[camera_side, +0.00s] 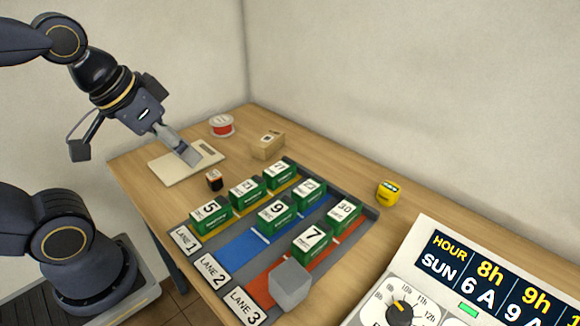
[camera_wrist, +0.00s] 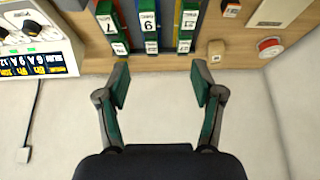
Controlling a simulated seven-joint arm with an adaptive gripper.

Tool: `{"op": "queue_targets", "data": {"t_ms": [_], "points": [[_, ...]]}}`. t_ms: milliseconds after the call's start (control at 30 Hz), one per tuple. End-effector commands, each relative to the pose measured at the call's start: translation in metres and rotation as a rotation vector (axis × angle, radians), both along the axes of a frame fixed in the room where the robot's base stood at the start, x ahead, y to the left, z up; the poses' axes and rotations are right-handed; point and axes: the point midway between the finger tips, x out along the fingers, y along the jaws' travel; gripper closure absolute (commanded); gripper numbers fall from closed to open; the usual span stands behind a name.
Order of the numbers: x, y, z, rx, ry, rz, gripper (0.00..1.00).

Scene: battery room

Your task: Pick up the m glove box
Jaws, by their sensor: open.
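No box in view carries a readable glove label. The likeliest match is a small tan carton (camera_side: 267,145) with a dark mark, standing at the back of the table behind the lanes. It also shows in the wrist view (camera_wrist: 216,50), close to the right finger in the picture. My gripper (camera_side: 188,155) is over the cream board in the side view, to the left of the carton and apart from it. In the wrist view my gripper (camera_wrist: 160,84) has its fingers wide apart with nothing between them.
Several numbered green boxes (camera_side: 211,216) stand in the lane tray (camera_side: 250,246). A grey cube (camera_side: 289,285) sits at the front lane. The cream board (camera_side: 172,168), red spool (camera_side: 221,126), small black-orange box (camera_side: 214,180) and yellow item (camera_side: 388,193) are nearby. A timer panel (camera_side: 465,280) is at right.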

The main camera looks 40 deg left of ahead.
Motion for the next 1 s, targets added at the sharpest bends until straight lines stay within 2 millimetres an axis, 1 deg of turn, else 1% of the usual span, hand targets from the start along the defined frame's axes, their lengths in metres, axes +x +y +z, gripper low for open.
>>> {"op": "queue_targets", "data": {"t_ms": [33,167,467,500,567,600,667,700,767,800,867,900,967,1000], "points": [[0.0,0.0,0.0,0.0,0.0,0.0,0.25],[0.0,0.0,0.0,0.0,0.0,0.0,0.11],[0.0,0.0,0.0,0.002,-0.001,-0.004,0.1],[0.002,0.0,0.002,0.007,-0.011,-0.013,0.1],[0.012,-0.001,0.016,0.013,-0.06,-0.026,0.1],[0.021,-0.001,0.029,0.018,-0.095,-0.037,0.1],[0.042,-0.001,0.049,0.029,-0.133,-0.047,0.1],[0.059,0.002,0.061,0.037,-0.15,-0.047,0.1],[0.087,0.007,0.076,0.048,-0.167,-0.043,0.1],[0.108,0.012,0.083,0.056,-0.172,-0.036,0.1],[0.14,0.022,0.09,0.064,-0.175,-0.022,0.1],[0.162,0.03,0.091,0.069,-0.173,-0.012,0.1],[0.196,0.046,0.088,0.073,-0.165,0.008,0.1],[0.217,0.058,0.083,0.075,-0.157,0.023,0.1]]}}
